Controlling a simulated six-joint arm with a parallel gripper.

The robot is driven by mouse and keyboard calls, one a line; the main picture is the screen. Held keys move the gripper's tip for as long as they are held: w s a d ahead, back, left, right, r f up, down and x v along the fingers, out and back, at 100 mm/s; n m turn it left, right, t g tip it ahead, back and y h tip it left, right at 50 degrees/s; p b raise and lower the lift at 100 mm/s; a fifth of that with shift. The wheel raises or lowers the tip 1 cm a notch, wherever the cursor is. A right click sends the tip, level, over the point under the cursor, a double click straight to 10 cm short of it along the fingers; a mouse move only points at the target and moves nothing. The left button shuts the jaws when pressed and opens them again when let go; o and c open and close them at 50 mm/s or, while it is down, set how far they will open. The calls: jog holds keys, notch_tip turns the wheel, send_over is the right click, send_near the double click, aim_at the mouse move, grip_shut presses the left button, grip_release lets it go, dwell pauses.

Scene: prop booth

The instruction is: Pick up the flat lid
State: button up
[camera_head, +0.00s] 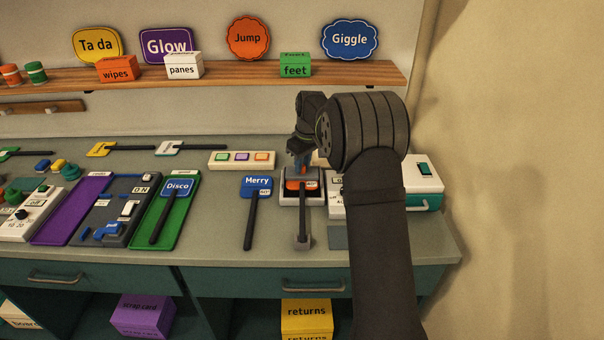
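I cannot pick out a flat lid for certain. A flat grey-blue plate (337,238) lies on the counter near the front edge, right of a stick's lower end. My gripper (301,167) points down over an orange paddle sign (300,184), which lies in a grey stand (288,199) with its dark stick toward the front. The fingertips are small and dark here. I cannot tell whether they are open, shut or touching the orange sign.
A blue Merry paddle (256,186) lies left of the stand. A Disco paddle (178,188) lies on a green tray (186,226). A white-topped teal box (422,186) is partly behind my arm. A button strip (242,160) lies at the back.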

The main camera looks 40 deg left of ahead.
grip_shut()
jog(key=shift+r, duration=0.15)
